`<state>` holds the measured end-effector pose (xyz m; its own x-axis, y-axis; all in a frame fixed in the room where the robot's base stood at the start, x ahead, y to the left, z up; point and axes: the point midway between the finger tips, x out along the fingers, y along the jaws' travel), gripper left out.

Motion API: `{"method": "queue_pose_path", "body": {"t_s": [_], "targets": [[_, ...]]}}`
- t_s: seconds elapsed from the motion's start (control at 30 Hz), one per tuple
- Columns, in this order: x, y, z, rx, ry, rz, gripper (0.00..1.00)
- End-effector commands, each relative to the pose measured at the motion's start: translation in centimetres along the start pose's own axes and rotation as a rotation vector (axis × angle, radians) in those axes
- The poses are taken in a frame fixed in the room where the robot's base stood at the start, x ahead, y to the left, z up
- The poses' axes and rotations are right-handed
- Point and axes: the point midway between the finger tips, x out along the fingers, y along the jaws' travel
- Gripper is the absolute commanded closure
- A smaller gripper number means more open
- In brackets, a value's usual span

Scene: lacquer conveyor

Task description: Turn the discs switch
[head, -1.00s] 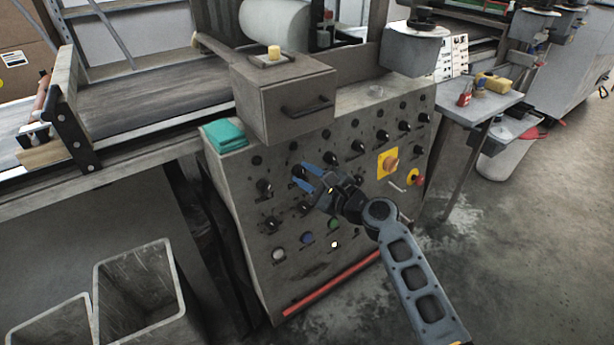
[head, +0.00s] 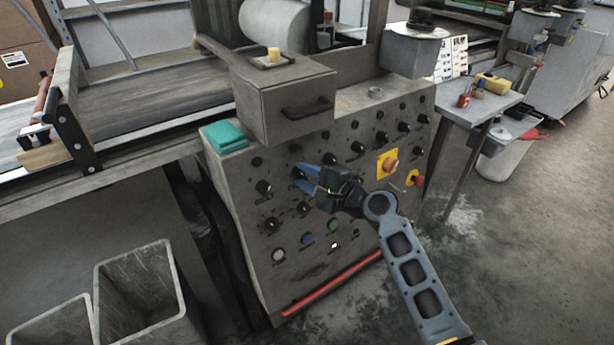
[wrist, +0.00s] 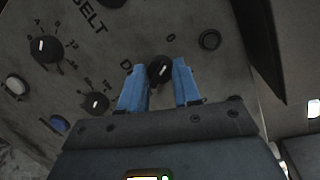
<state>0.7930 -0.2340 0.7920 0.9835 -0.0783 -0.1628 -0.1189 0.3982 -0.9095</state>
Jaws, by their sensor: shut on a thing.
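The discs switch is a black rotary knob (wrist: 160,69) with a pale pointer line, on the sloping grey control panel (head: 235,195). In the wrist view its label shows only a "D", with the rest hidden behind a finger. My gripper (wrist: 158,78) has its two blue fingers on either side of this knob and is shut on it. In the head view my gripper (head: 303,178) reaches the panel's middle-left part, and its fingers partly cover the knob.
A knob labelled BELT (wrist: 46,49) and another smaller knob (wrist: 95,103) sit to the left in the wrist view. A yellow-backed switch (head: 388,163) and a red button (head: 417,180) are further right. A drawer box (head: 283,108) juts out above the panel.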

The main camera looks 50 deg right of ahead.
Motion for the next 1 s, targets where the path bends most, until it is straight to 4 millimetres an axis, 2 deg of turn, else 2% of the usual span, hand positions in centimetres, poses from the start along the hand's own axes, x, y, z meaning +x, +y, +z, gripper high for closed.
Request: {"method": "queue_pose_path", "body": {"t_s": [0.27,0.3,0.53,0.83,1.0], "targets": [[0.0,0.2,0.1,-0.001,-0.002,0.004,0.98],[0.0,0.2,0.1,-0.001,-0.002,0.004,0.65],[0.0,0.1,0.0,0.000,-0.001,0.002,0.43],[-0.3,0.1,0.0,0.001,0.000,0.001,0.43],[-2.5,0.1,-0.1,0.001,0.002,0.001,0.43]]}}
